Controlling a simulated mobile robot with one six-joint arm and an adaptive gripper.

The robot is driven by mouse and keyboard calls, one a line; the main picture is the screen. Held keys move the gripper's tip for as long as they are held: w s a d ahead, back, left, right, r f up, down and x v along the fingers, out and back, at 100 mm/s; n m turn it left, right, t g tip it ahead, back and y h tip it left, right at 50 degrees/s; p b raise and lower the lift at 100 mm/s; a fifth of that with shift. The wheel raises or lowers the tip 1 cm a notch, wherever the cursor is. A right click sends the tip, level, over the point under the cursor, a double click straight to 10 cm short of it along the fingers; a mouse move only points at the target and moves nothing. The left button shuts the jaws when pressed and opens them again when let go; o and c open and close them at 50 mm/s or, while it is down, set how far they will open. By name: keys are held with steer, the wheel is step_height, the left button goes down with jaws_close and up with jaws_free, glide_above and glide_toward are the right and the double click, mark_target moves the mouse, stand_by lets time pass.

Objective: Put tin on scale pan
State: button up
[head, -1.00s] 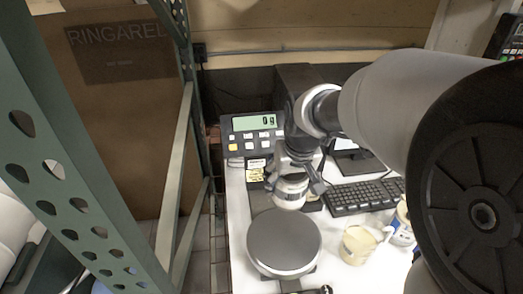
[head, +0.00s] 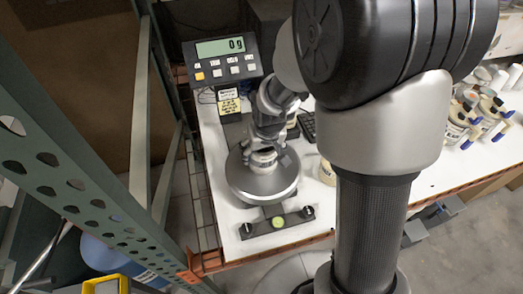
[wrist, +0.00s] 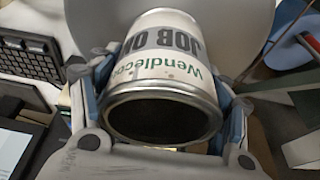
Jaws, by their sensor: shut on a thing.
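The tin (head: 263,161) is a small can with a metal rim and a white label; the wrist view shows it large, with printed text (wrist: 165,62). My gripper (head: 265,150) is shut on the tin, with a finger on each side of it. The round grey scale pan (head: 250,186) lies directly below the tin in the head view, and its grey surface shows behind the tin in the wrist view (wrist: 245,35). I cannot tell whether the tin touches the pan.
A cream tub (head: 327,173) stands right of the pan, partly hidden by my arm. A keyboard (wrist: 28,52) lies beyond it. A green rack post (head: 90,190) rises at left. Several containers (head: 470,120) stand at the right on the white bench.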

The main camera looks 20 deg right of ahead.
steer(key=shift+f, duration=0.15)
steer(key=o, duration=1)
steer(key=shift+o, duration=0.2)
steer(key=p+v, duration=0.3)
steer(key=v, duration=0.9)
steer(key=s+r, duration=0.5)
steer(key=s, duration=0.4)
steer(key=s+r+t, duration=0.1)
steer(key=s+r, duration=0.4)
steer(key=s, duration=0.5)
steer(key=shift+r, duration=0.2)
